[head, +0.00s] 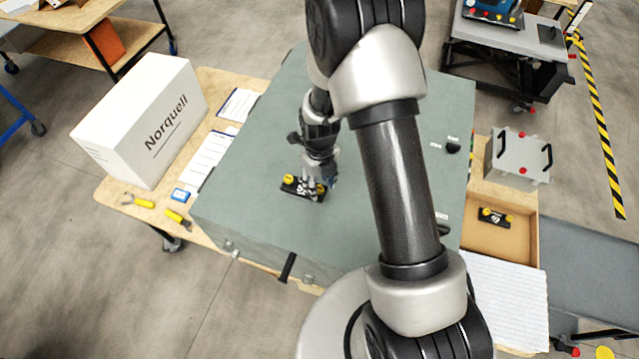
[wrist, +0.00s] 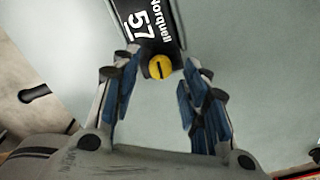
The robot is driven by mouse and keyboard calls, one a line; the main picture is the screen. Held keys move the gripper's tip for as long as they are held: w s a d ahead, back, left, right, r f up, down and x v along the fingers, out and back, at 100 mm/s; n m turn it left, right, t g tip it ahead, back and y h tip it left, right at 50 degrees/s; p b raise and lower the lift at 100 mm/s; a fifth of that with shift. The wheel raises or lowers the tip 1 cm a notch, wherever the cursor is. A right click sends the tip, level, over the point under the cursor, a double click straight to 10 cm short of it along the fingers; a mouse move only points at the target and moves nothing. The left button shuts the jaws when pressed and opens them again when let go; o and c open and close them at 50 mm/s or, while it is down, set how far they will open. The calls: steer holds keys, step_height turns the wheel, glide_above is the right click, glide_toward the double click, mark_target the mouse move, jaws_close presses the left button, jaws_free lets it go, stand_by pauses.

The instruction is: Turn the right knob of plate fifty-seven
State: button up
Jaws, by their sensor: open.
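Plate fifty-seven (head: 304,192) is a black plate with yellow knobs, lying on the grey-green top of the large case. Its left knob (head: 289,179) is clear of my gripper in the head view. Its right knob (head: 321,188) is partly hidden by my fingers. In the wrist view, the plate (wrist: 146,25) shows the white number 57, and one yellow knob (wrist: 160,67) with a dark slot lies between the fingertips. My gripper (wrist: 160,60) is open, with a finger on either side of that knob and visible gaps. My gripper (head: 311,186) points down over the plate.
A white Norquell box (head: 145,115) stands at the left. Yellow-handled tools (head: 178,218) lie on the table's front-left edge. Another black plate with yellow knobs (head: 495,218) sits in a tray at the right. Black fittings (head: 453,146) stand on the case top.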

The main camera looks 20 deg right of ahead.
steer(key=shift+f, duration=0.7)
steer(key=shift+c, duration=0.3)
jaws_close()
